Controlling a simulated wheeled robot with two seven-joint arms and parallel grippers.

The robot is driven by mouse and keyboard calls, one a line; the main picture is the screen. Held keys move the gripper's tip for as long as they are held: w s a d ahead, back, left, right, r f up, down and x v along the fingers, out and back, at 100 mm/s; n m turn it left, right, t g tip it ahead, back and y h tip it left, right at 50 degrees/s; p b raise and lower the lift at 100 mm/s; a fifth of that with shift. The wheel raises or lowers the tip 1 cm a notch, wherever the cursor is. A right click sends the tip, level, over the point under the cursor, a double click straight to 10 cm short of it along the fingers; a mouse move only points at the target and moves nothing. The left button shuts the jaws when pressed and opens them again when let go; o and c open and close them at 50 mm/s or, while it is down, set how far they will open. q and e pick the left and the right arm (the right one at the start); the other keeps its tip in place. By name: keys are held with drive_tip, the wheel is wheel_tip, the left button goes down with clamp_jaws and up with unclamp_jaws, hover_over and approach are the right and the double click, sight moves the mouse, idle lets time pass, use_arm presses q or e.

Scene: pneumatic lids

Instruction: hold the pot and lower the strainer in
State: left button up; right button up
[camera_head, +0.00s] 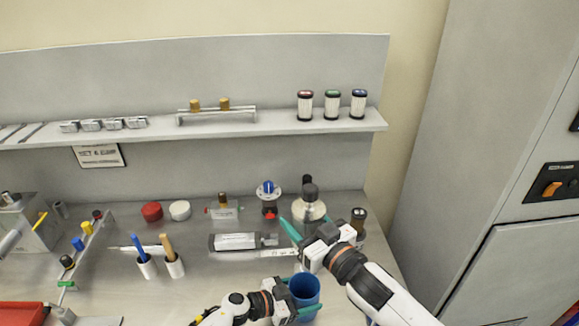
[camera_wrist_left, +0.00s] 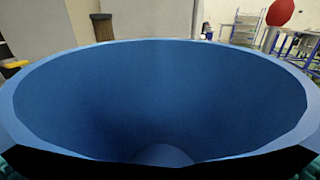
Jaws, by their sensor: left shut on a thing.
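The blue pot (camera_head: 306,288) stands at the front of the bench. My left gripper (camera_head: 292,300) is shut on its wall, with teal fingers at its side. In the left wrist view the open pot (camera_wrist_left: 160,85) fills the picture, and nothing stands inside but a paler round patch at the bottom. My right gripper (camera_head: 308,228) is beyond the pot, its teal fingers spread apart, near a silver vessel with a dark knob (camera_head: 309,207). I cannot tell whether they touch it. No strainer can be made out for certain; a dark, brass-coloured cylinder (camera_head: 358,216) stands right of the vessel.
A shelf (camera_head: 270,125) behind carries several small parts and three capped jars (camera_head: 332,104). On the bench are a red cap (camera_head: 151,211), a white cap (camera_head: 180,210), a blue-topped regulator (camera_head: 268,198), a grey cylinder (camera_head: 236,241) and two white holders. A grey cabinet (camera_head: 480,150) stands right.

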hover_over(301, 276)
drive_tip(key=s, duration=0.2)
wheel_tip(301, 276, down, 12)
drive_tip(key=shift+s+a+r, duration=0.15)
drive_tip(key=shift+a+r, duration=0.05)
drive_tip(key=shift+f, duration=1.9)
drive_tip(key=shift+f, duration=0.15)
drive_tip(key=shift+f, duration=1.65)
drive_tip(key=o, duration=1.1)
drive_tip(key=shift+s+f, duration=0.1)
drive_tip(key=shift+s, duration=0.05)
